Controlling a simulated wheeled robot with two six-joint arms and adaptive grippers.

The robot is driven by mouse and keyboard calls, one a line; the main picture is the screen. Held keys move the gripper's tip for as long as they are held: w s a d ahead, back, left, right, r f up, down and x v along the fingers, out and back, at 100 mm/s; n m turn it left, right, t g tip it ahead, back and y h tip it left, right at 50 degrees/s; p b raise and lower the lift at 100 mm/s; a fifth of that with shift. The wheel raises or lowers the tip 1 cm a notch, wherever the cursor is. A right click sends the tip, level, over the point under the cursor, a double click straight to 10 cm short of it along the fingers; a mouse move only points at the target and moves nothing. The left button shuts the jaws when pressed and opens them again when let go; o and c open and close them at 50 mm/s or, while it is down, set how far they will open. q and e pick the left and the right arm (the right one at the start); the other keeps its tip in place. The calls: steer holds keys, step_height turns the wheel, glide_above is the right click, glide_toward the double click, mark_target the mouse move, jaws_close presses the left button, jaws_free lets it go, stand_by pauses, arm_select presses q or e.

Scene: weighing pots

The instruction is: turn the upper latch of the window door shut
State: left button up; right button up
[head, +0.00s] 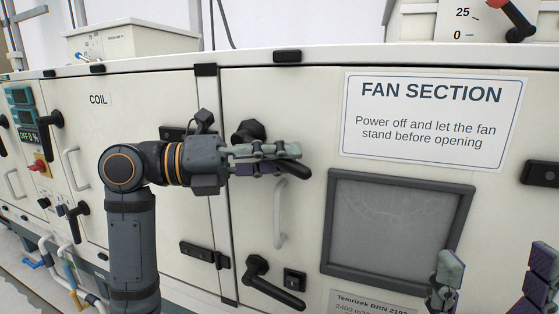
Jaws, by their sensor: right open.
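The upper latch (249,131) of the window door (300,215) is a black handle. Its pivot shows above my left gripper (282,160), and its end shows just right of the fingertips, sloping down to the right. The middle of the handle is hidden by the fingers. The fingers lie close together across it; whether they grip it I cannot tell. My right gripper (495,277) is open and empty at the bottom right, its two fingers wide apart in front of the door.
A lower latch (272,284) sits below, also sloping down right. A pale grab handle (280,214) stands between the latches. The dark-framed window (395,230) and the FAN SECTION sign (433,118) are to the right. The COIL panel (98,130) is at left.

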arm_select(q)
steer(key=shift+c, duration=0.2)
jaws_close()
steer(key=shift+w+a+f+m+y+p, duration=0.1)
steer(key=shift+a+f+m+y+p, duration=0.3)
steer(key=shift+y, duration=0.5)
steer(key=shift+f+m+y, duration=0.3)
steer(key=shift+f, duration=0.05)
steer(key=shift+o, duration=0.2)
jaws_free()
